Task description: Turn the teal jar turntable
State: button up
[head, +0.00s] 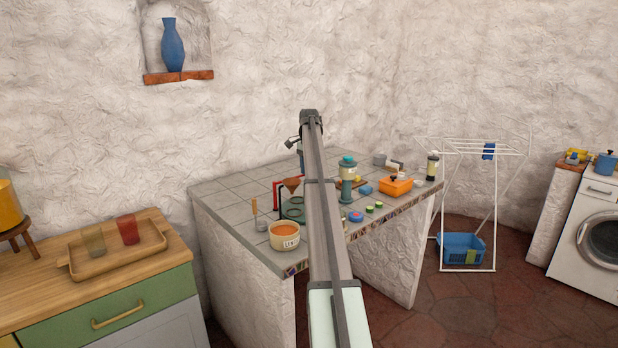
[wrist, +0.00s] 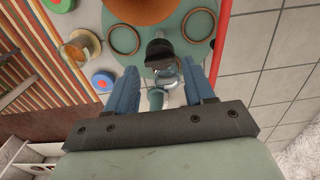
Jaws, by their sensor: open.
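The teal turntable (wrist: 183,22) is a flat round plate in the upper middle of the wrist view. It carries brown rings, an orange-brown round thing and a dark-topped item with a clear glassy part. A small teal knob (wrist: 155,98) shows below the plate's edge, between my fingers in the picture; I cannot tell if it touches either. In the head view the turntable (head: 293,210) is partly hidden behind my arm. My gripper (wrist: 163,90) is open, its blue fingers apart, pointing down over the turntable's edge. In the head view my arm mostly hides it.
A cream-and-orange bowl (head: 284,235) stands at the counter's front edge. A teal-topped cylinder (head: 347,180) and an orange pot (head: 395,186) are to the right, with small coloured discs near them. The tiled counter (head: 222,197) is clear at the left.

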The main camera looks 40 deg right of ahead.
notch_tip(320, 180, up, 10)
jog(key=shift+r, duration=0.2)
dwell(0.3)
jog(key=shift+o, duration=1.4)
notch_tip(320, 180, down, 14)
jog(key=shift+r, duration=0.1)
jog(key=shift+c, duration=0.4)
grip_shut()
